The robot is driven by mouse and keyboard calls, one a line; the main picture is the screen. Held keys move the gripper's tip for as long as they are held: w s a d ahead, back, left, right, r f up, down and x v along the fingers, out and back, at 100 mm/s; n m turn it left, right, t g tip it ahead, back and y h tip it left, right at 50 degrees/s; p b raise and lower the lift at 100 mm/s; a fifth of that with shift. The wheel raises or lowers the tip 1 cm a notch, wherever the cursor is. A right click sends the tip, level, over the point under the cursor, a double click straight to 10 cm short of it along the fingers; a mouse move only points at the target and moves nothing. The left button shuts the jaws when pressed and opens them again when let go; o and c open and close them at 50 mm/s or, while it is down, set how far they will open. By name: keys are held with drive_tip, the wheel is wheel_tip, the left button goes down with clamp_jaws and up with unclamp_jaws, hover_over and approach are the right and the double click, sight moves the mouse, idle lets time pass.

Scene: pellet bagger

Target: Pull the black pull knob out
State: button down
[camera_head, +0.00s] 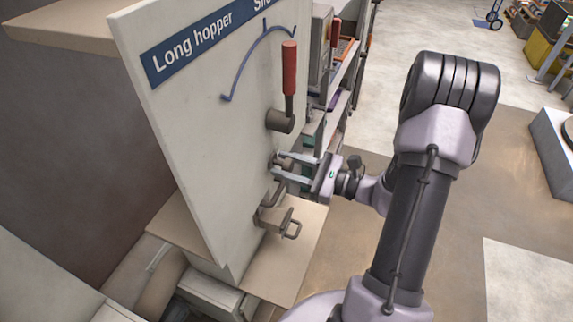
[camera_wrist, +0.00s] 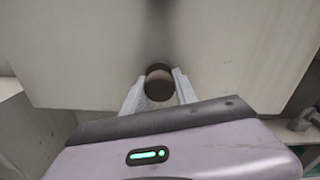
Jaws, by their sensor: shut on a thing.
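The pull knob (camera_wrist: 159,82) is a dark round knob on the pale upright panel (camera_head: 170,110). In the wrist view it sits between the two fingers of my gripper (camera_wrist: 159,92). In the head view my gripper (camera_head: 283,167) reaches the panel from the right, and its fingers are shut on the knob. The fingers mostly hide the knob there, so how far it stands out from the panel is hard to tell.
A red-handled lever (camera_head: 289,68) on a grey hub stands just above my gripper, under a blue arc. A metal bracket with a wire loop (camera_head: 280,222) juts out just below. A beige ledge (camera_head: 290,262) lies lower. Open floor lies to the right.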

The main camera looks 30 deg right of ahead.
idle(0.7)
drive_tip(key=shift+v, duration=1.25)
drive_tip(key=c, duration=0.9)
unclamp_jaws()
drive_tip(key=shift+s, duration=0.1)
drive_tip(key=shift+c, duration=0.2)
drive_tip(key=p+v, duration=0.2)
drive_tip(key=v, duration=1.5)
drive_tip(key=shift+s+d, duration=0.1)
drive_tip(key=shift+d, duration=0.05)
